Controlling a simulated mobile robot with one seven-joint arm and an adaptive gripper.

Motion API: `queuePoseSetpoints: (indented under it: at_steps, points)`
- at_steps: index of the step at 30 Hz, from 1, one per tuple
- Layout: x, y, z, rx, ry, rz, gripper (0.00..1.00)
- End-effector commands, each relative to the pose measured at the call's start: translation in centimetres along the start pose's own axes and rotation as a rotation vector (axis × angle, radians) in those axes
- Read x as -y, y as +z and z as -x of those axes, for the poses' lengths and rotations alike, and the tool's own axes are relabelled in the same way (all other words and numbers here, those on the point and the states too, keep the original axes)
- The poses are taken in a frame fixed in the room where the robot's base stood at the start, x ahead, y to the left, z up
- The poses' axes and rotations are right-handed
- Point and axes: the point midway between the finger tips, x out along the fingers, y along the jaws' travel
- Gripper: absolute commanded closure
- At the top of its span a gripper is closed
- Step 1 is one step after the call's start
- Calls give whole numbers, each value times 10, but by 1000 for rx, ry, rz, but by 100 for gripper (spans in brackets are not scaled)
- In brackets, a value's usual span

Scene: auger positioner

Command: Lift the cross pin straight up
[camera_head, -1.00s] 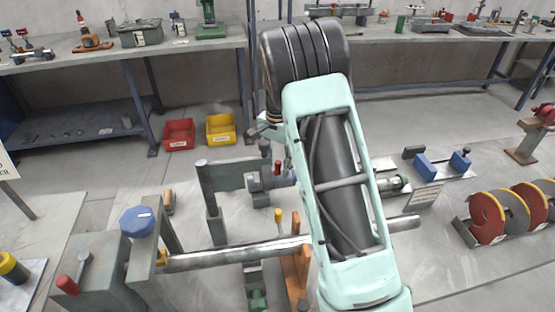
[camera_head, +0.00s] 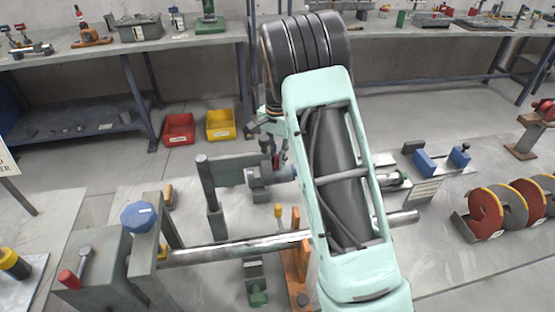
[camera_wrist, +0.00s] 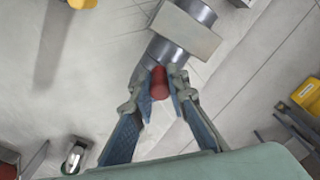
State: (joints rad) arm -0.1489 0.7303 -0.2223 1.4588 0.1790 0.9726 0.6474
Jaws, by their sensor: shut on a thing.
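The cross pin (camera_wrist: 158,82) shows a red head in the wrist view, between the two blue-grey fingers of my gripper (camera_wrist: 162,86). The fingers are closed on it from both sides. A grey cylindrical coupling (camera_wrist: 163,52) with a square block lies directly beyond the pin in the wrist view. In the head view my gripper (camera_head: 275,152) is just above the coupling (camera_head: 268,179), partly hidden behind my arm. The lower part of the pin is hidden, so I cannot tell how far it sits in the coupling.
A long steel shaft (camera_head: 235,248) runs across the fixture in front of the coupling. An upright grey post (camera_head: 208,185) stands left of it. Red bin (camera_head: 179,129) and yellow bin (camera_head: 220,125) sit on the floor behind.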

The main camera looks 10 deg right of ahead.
Motion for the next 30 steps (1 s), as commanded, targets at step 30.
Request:
queuePoseSetpoints:
  at_steps: [30]
  points:
    - [0,0,43,-1,-1,0,100]
